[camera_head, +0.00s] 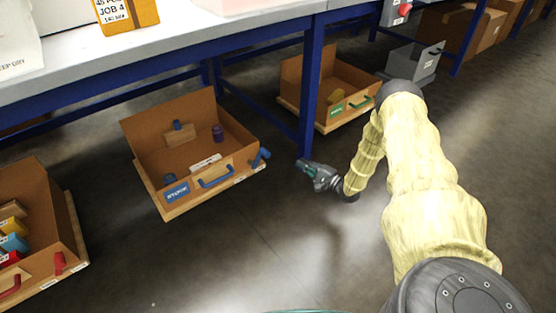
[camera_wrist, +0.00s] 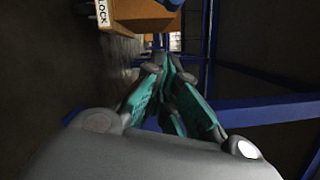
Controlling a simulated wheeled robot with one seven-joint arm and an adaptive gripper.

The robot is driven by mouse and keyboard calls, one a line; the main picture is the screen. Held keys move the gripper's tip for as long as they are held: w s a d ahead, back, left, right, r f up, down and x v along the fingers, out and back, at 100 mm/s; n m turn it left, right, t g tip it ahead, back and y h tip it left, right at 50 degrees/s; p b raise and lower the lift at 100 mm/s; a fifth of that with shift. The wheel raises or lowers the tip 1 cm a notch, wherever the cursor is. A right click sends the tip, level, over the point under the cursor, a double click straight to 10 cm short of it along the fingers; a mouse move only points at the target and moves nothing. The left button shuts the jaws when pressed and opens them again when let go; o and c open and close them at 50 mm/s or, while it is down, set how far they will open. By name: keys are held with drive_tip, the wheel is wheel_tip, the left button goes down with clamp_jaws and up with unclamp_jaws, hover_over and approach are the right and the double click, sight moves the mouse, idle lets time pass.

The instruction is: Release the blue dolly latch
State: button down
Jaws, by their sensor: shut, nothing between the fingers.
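The blue dolly (camera_head: 158,202) is a low wooden platform under the bench carrying an open cardboard-brown box, with a blue handle (camera_head: 215,177) and a blue label on its front. A small blue latch (camera_head: 260,158) sits at its right front corner, near a white label (camera_head: 248,174). My gripper (camera_head: 303,164) is shut and empty, to the right of the latch and apart from it. In the wrist view my teal fingers (camera_wrist: 167,66) are together. Beyond them, the dolly's wooden edge (camera_wrist: 145,13) shows a LOCK label (camera_wrist: 103,15), with a blue part (camera_wrist: 174,3) cut off at the top.
A blue bench leg (camera_head: 310,90) stands just behind my gripper. A dolly with a green handle (camera_head: 361,104) is beyond it, and one with red parts (camera_head: 60,263) is at the left. The bench top (camera_head: 180,45) overhangs the boxes. The floor in front is clear.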

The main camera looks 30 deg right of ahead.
drive_tip(key=shift+w, duration=0.1)
idle(0.3)
drive_tip(key=w+a+r+b, duration=0.2)
drive_tip(key=w+a+b, duration=0.4)
drive_tip(key=w, duration=0.3)
drive_tip(key=shift+a, duration=0.3)
drive_tip(key=shift+a+r, duration=0.1)
idle(0.5)
drive_tip(key=shift+a+r, duration=0.1)
drive_tip(key=shift+r, duration=0.1)
